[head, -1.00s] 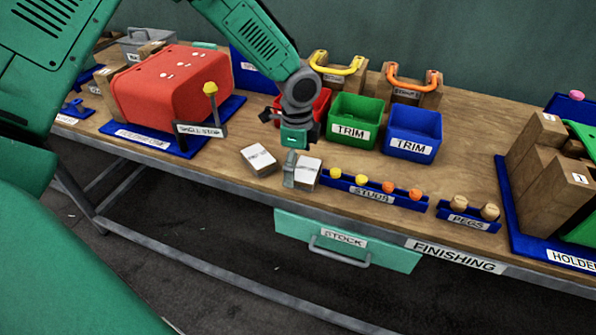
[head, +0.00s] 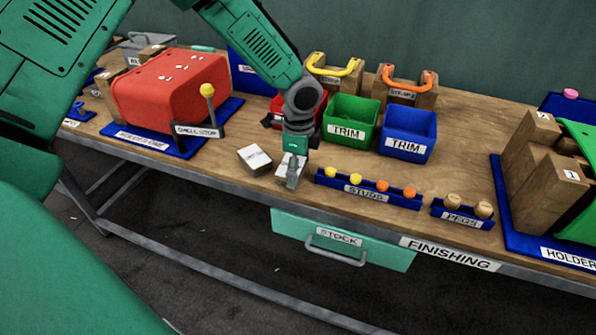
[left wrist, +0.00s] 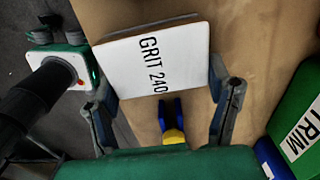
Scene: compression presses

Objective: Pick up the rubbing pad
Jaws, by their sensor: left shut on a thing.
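Two white-topped rubbing pads are near the front edge of the bench, left of the studs tray. My left gripper (head: 292,170) points down at the right-hand pad (head: 284,162) and is shut on it.
The blue studs tray (head: 338,186) is close right of the gripper. Green (head: 352,112) and blue (head: 408,138) trim bins stand behind and right. The red press (head: 165,88) is left, with a yellow-knobbed lever (head: 208,92). A stock drawer (head: 390,252) is below the front edge.

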